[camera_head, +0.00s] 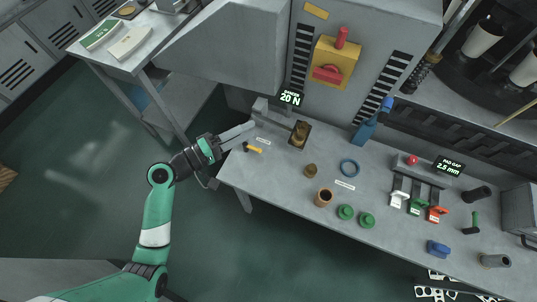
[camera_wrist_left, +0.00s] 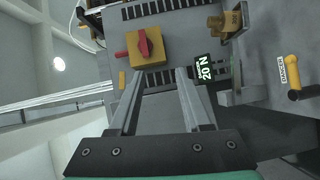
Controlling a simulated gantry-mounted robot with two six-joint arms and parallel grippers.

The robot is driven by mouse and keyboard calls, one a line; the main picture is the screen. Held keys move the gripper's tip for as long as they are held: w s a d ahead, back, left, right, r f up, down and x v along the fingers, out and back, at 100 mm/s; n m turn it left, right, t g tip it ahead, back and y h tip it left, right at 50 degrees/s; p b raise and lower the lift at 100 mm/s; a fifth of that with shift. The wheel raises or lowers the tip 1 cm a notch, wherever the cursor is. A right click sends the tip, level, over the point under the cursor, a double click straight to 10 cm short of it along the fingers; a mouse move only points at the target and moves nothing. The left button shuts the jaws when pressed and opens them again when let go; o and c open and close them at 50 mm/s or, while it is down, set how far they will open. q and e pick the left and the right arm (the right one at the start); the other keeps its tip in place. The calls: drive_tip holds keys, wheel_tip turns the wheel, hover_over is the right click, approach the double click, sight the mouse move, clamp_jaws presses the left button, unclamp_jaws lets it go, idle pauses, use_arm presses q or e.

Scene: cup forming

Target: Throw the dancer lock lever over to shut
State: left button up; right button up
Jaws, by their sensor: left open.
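The dancer lock lever (camera_head: 253,149) is a short yellow handle with a dark end, at the bench's left end. It also shows in the left wrist view (camera_wrist_left: 292,75) at the right edge, beside a white DANCER label (camera_wrist_left: 282,70). My left gripper (camera_head: 247,133) is open. In the head view its grey fingers reach over the bench's left edge, just up from the lever. In the left wrist view the fingers (camera_wrist_left: 160,73) are spread and empty, and the lever lies outside them to the right, untouched. My right gripper is not in view.
A grey machine housing with a yellow and red switch (camera_head: 334,62) and a 20 N display (camera_head: 291,98) stands behind the bench. Open floor lies in front.

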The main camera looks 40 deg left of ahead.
use_arm(q)
drive_tip(key=s+a+f+n+y+b, duration=0.25)
drive_tip(key=f+b, duration=0.45)
drive_tip(key=f, duration=1)
drive_tip(key=n+b, duration=0.1)
drive_tip(key=b, duration=0.1)
approach(254, 148)
drive_tip(key=shift+s+d+g, duration=0.2)
drive_tip(key=shift+s+g, duration=0.2)
drive_tip(key=shift+s, duration=0.35)
drive_tip(key=shift+s+a+f+y, duration=0.1)
drive_tip(key=shift+a+y, duration=0.05)
drive_tip(key=shift+y, duration=0.2)
drive_tip(key=shift+a, duration=0.1)
drive_tip(key=shift+w, duration=0.55)
drive_tip(key=b+x, duration=0.4)
drive_tip(key=x, duration=0.5)
drive_tip(key=shift+w+d, duration=0.2)
drive_tip(key=shift+w, duration=0.15)
drive_tip(key=shift+w+d, duration=0.1)
drive_tip(key=shift+w, duration=0.45)
clamp_jaws()
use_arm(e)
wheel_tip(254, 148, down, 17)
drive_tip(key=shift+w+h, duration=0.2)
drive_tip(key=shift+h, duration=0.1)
